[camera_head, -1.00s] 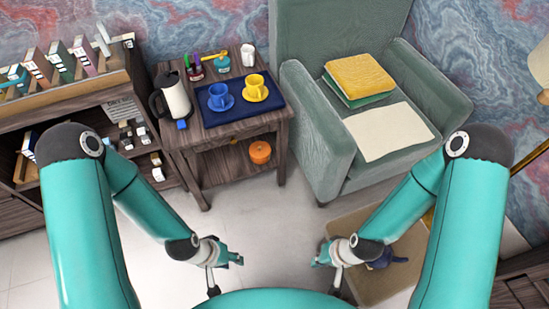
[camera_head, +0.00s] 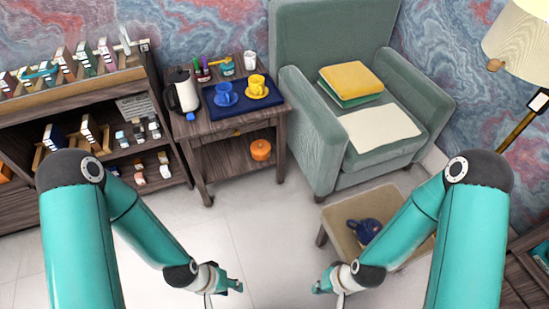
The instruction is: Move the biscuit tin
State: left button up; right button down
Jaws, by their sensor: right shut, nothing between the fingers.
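A small round orange container (camera_head: 260,149), which looks like the biscuit tin, sits on the lower shelf of the wooden side table (camera_head: 238,164). It is upright under the tabletop and well apart from both grippers. My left gripper (camera_head: 234,286) hangs low over the floor, below and left of the container in the picture; its jaw opening is too small to tell. My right gripper (camera_head: 321,286) is shut and empty, at the same height to the right.
The tabletop bears a dark blue tray (camera_head: 226,109) with blue and yellow cups, and a kettle (camera_head: 183,92). A green armchair (camera_head: 318,130) stands right of it. A stool (camera_head: 340,213) holds a dark blue teapot (camera_head: 364,231). A bookshelf (camera_head: 105,84) is left. Pale floor (camera_head: 250,215) lies clear between.

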aim_at(258, 159)
jog(key=u, duration=0.35)
jog(key=i, duration=0.75)
jog(key=z, duration=0.9)
jog(key=i, duration=0.25)
jog(key=z, duration=2.05)
jog(key=k, duration=0.3)
jog(key=z, duration=0.1)
